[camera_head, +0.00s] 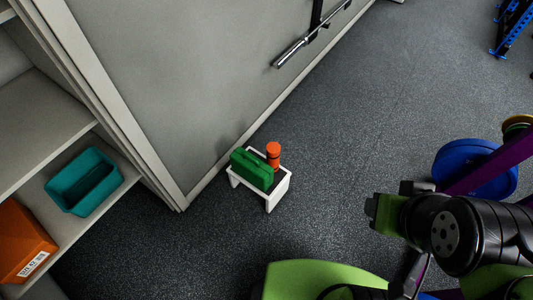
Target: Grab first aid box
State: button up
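The first aid box appears to be the green case (251,169) on a small white stool (282,188) against the wall. It stands upright on the left part of the stool top, with its narrow top edge facing up. No label can be made out on it. An orange bottle or canister (273,154) stands close behind it to the right. My gripper (388,207) is at the end of my arm on the right side, well to the right of the stool and apart from the case. Its fingers are seen at a poor angle, so its opening is unclear.
A shelf unit at the left holds a teal bin (62,211) and an orange box (22,243). A metal bar (300,47) is on the wall. Blue weight plates (466,165) are at the right. The dark floor (345,165) between the stool and my arm is clear.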

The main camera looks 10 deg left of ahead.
aim_at(255, 171)
jog(key=i+l+z, duration=0.1)
jog(key=i+z, duration=0.95)
jog(key=i+u, duration=0.4)
jog(key=u, duration=0.55)
jog(key=l+u, duration=0.15)
jog(key=u, duration=0.45)
jog(key=i+l+u, duration=0.1)
jog(key=u, duration=0.45)
jog(key=l+u, duration=0.1)
jog(key=u, duration=1.05)
jog(key=l+u, duration=0.15)
jog(key=u, duration=0.4)
jog(key=k+u, duration=0.1)
jog(key=u, duration=0.5)
jog(key=l+u, duration=0.1)
jog(key=u, duration=0.45)
